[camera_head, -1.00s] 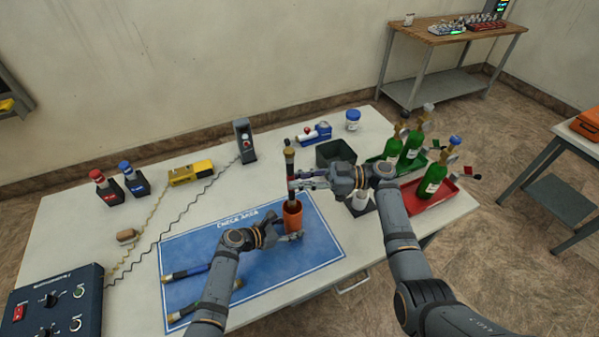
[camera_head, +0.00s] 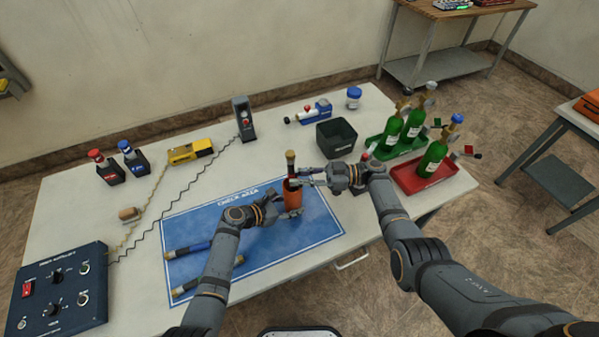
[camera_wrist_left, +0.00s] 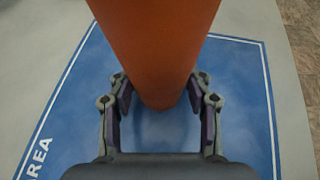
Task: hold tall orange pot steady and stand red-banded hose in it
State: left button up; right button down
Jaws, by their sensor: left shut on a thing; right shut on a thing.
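The tall orange pot (camera_head: 292,196) stands on the blue check-area mat (camera_head: 325,228). My left gripper (camera_head: 296,213) is shut around its lower part; the left wrist view also shows the pot (camera_wrist_left: 157,45) between the two fingers (camera_wrist_left: 160,100). The dark hose (camera_head: 290,158) stands upright with its lower part inside the pot, and its tan top end sticks up above the rim. My right gripper (camera_head: 297,180) is shut on the hose just above the pot's rim. The red band is not clear, and the hose's lower end is hidden in the pot.
Two other hoses (camera_head: 190,248) lie on the mat at left, partly behind my left arm. A dark bin (camera_head: 336,138) stands behind my right gripper. Green bottles (camera_head: 432,158) stand in a red tray (camera_head: 440,182) and a green tray (camera_head: 385,147) at right.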

jog(key=shift+f, duration=0.25)
jog(key=c, duration=1.2)
grip_release()
jog(key=d, duration=1.2)
jog(key=shift+w, duration=0.25)
pick_arm(q)
jog(key=o, duration=1)
jog(key=shift+c, duration=0.2)
